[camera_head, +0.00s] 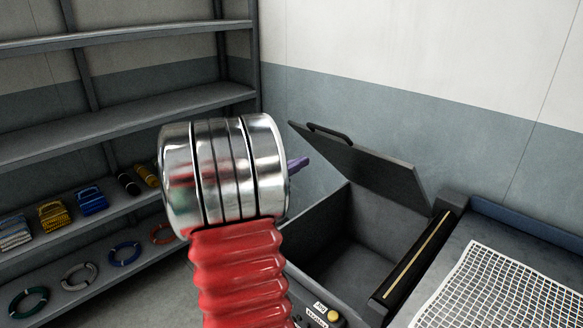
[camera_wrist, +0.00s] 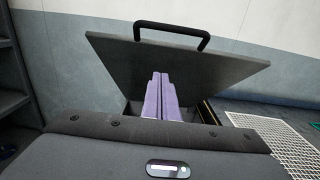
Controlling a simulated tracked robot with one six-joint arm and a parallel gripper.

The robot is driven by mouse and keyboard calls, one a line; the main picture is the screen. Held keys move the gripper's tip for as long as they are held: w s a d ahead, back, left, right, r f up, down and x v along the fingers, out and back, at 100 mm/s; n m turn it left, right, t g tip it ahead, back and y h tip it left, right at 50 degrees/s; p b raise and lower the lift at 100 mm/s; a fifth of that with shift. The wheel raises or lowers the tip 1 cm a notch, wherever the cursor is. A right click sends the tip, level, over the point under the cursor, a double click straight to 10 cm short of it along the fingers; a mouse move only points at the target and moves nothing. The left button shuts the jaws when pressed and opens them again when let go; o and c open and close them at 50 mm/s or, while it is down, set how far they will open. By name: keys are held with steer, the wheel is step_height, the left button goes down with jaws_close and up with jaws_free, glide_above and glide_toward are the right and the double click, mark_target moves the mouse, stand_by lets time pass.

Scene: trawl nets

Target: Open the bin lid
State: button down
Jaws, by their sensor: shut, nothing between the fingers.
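The bin (camera_head: 330,235) is a dark grey box to the right of my arm in the head view, and its inside shows empty where I can see it. Its lid (camera_head: 365,165) is hinged at the right and stands raised and tilted, with a black handle (camera_head: 329,133) near its upper left edge. In the wrist view the lid (camera_wrist: 180,75) and handle (camera_wrist: 172,32) stand beyond my gripper. My gripper (camera_wrist: 160,78) has purple fingers, shut with nothing between them, in front of the lid. In the head view only a purple tip (camera_head: 298,164) shows past my arm; whether it touches the lid is unclear.
Shelves (camera_head: 120,105) at the left hold rope bundles and coloured rings. Right of the bin is a table with a blue edge (camera_head: 530,228) and white netting (camera_head: 500,290). A small panel with a yellow button (camera_head: 333,316) is at the bin's front. A wall stands behind.

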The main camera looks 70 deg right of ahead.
glide_toward(329, 140)
step_height(329, 140, down, 3)
steer(key=d, duration=0.2)
steer(key=s+d+r, duration=0.2)
steer(key=r, duration=0.1)
steer(key=shift+d, duration=0.4)
